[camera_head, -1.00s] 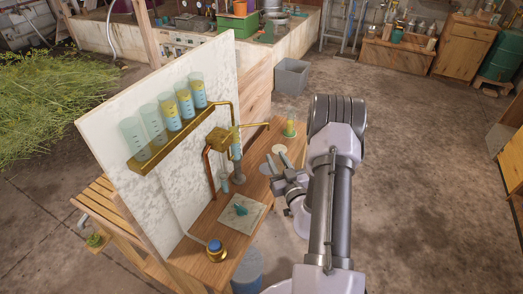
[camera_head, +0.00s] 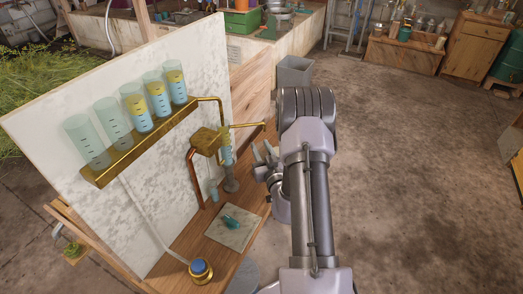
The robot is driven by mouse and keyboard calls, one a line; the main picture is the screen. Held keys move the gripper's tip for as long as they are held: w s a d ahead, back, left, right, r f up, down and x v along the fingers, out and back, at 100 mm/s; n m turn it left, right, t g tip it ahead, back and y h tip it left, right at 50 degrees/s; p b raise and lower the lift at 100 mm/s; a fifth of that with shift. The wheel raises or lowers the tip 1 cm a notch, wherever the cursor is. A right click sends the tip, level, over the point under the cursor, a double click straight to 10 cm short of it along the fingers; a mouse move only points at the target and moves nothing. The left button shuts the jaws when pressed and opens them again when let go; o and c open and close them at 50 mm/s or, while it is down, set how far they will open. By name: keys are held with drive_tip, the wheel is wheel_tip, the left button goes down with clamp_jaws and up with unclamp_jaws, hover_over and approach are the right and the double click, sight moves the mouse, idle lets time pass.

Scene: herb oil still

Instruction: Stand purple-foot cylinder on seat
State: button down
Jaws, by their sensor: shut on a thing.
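My gripper (camera_head: 264,154) is at the right side of the wooden bench, right of the upright cylinder under the brass spout. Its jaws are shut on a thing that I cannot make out. No purple foot shows, so I cannot tell where the purple-foot cylinder is. A clear cylinder with bluish contents and a grey foot (camera_head: 231,184) stands upright on the bench below the brass spout box (camera_head: 206,140). A smaller pale-blue vessel (camera_head: 213,191) is left of it. I cannot identify the seat for certain.
Several graduated beakers (camera_head: 135,107) stand on a brass shelf (camera_head: 122,165) on the marbled panel (camera_head: 60,205). A teal object (camera_head: 230,221) lies on a pale square slab (camera_head: 244,239). A brass pot with blue top (camera_head: 200,270) is at the front. Floor to the right is clear.

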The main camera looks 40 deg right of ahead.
drive_tip(key=shift+f, duration=0.15)
drive_tip(key=c, duration=1)
unclamp_jaws()
drive_tip(key=shift+c, duration=0.2)
drive_tip(key=shift+r, duration=0.2)
drive_tip(key=v, duration=1.2)
